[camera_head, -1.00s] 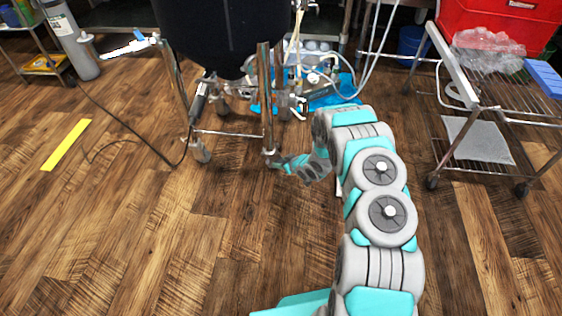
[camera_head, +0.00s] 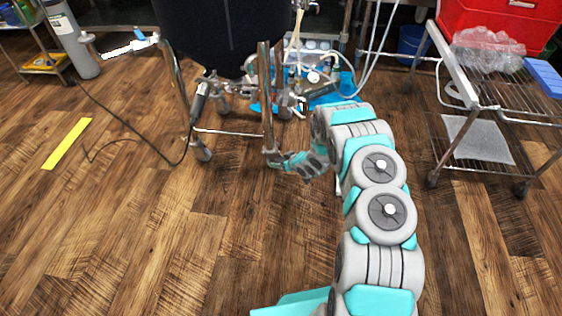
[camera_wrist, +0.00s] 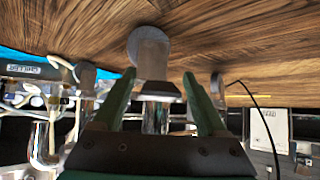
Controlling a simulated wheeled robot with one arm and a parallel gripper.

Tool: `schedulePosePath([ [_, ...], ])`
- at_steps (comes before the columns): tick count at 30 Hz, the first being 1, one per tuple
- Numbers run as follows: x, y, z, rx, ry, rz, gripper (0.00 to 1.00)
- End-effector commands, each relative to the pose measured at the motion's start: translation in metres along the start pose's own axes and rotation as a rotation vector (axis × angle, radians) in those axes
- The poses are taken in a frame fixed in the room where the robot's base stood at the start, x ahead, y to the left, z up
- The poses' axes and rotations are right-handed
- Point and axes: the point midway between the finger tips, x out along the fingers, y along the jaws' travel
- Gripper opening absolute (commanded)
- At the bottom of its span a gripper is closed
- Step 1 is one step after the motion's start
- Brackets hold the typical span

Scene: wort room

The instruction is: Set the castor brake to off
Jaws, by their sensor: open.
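The castor (camera_wrist: 149,50) at the foot of the kettle stand's near leg shows in the wrist view as a pale grey wheel, with the floor at the top of the picture. A small lever or brake tab cannot be made out on it. My gripper (camera_wrist: 158,80) is open, its two green fingers apart, one on each side of the metal below the wheel in the picture. Whether they touch it cannot be told. In the head view my gripper (camera_head: 280,160) is at the foot of the near leg (camera_head: 267,105), largely hiding that castor.
The black kettle (camera_head: 225,35) stands on the metal frame. Another castor (camera_head: 201,150) is at the left leg. A black cable (camera_head: 135,137) lies on the floor at left. A wire cart (camera_head: 480,120) stands at right. The front floor is clear.

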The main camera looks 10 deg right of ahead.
Motion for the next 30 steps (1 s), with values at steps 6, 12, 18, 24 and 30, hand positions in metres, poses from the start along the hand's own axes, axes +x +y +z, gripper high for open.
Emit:
schedulePosePath([
  [6,-0.002,0.0,0.0,0.0,-0.001,0.0,0.75],
  [12,-0.017,0.0,0.0,-0.001,0.001,0.0,0.75],
  [18,-0.044,0.001,0.0,0.0,-0.002,0.002,0.75],
  [24,-0.07,0.0,0.0,-0.001,0.0,0.0,0.75],
  [30,-0.078,0.0,-0.001,-0.001,0.002,0.0,0.75],
])
